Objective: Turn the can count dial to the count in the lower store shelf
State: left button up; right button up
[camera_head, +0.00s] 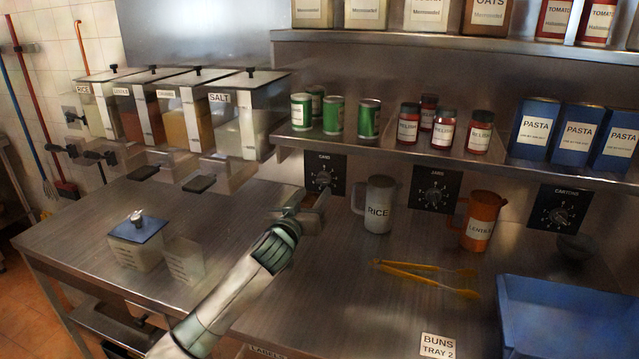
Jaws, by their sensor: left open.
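The can count dial (323,178) is a black panel with a round knob and pale marks, labelled CANS, on the wall under the lower store shelf (390,148). The mark its knob points at is too small to read. Several green cans (369,119) stand at the left end of that shelf, one partly behind the others. My left gripper (310,203) is open, just below and in front of the can dial. It seems to hold nothing; whether it touches the knob cannot be told. My right gripper is out of view.
Right of the can dial are the jars dial (435,189) and cartons dial (560,213). A rice jug (378,205) and an orange lentils jug (481,222) stand before them. Yellow tongs (425,275) and a blue tray (570,310) lie right. Dispensers (240,115) hang left.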

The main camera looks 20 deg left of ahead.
aim_at(321, 183)
pick_arm(q)
jog(key=shift+w+d+p, duration=0.1)
jog(key=shift+w+p, duration=0.45)
jog(key=shift+w, duration=2.4)
jog(key=c, duration=1)
